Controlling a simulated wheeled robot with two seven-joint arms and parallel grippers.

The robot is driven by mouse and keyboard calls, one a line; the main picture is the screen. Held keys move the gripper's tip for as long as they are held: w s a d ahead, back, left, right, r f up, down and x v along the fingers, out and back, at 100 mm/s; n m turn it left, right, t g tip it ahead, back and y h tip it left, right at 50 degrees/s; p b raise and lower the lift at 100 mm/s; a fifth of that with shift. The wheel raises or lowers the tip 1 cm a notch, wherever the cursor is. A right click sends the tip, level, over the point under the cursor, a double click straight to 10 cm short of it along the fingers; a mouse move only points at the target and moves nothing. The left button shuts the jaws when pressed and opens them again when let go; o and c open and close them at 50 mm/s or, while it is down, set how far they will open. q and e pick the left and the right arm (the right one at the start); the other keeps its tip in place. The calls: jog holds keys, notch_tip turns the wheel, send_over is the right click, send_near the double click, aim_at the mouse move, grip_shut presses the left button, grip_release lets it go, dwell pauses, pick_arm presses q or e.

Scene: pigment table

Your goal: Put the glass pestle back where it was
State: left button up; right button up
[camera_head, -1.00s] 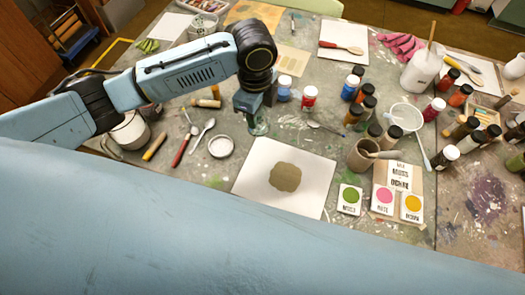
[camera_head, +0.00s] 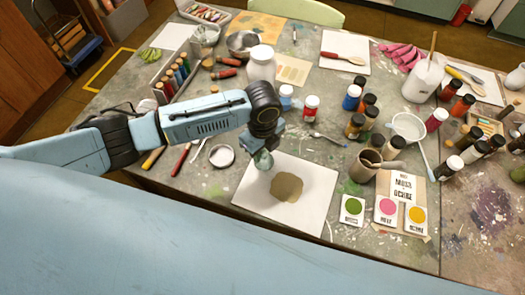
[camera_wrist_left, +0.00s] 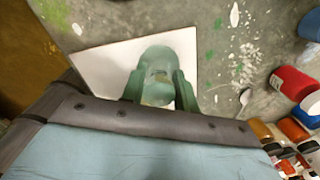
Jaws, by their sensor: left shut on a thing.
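The glass pestle (camera_head: 263,161) is pale green and see-through. My left gripper (camera_head: 266,146) is shut on it and holds it over the upper left part of a white sheet (camera_head: 310,170). A flat olive-brown pigment patch (camera_head: 287,187) lies on the sheet, just right of and below the pestle. In the left wrist view the pestle (camera_wrist_left: 158,68) sits between the two fingers of my left gripper (camera_wrist_left: 159,90), with the white sheet (camera_wrist_left: 100,62) behind it. I cannot tell whether the pestle touches the sheet. My right gripper is not in view.
Paint jars (camera_head: 353,97) stand right of my gripper, with a brown cup (camera_head: 368,165) and a white strainer (camera_head: 408,126) nearer. Colour cards (camera_head: 387,209) lie right of the sheet. Bare table shows above the sheet.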

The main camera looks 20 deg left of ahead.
pick_arm(q)
jog(key=shift+f, duration=0.4)
jog(key=shift+f, duration=0.15)
jog(key=o, duration=0.9)
notch_tip(320, 180, up, 12)
jog(key=shift+r+p, duration=0.2)
jog(key=shift+p, duration=0.75)
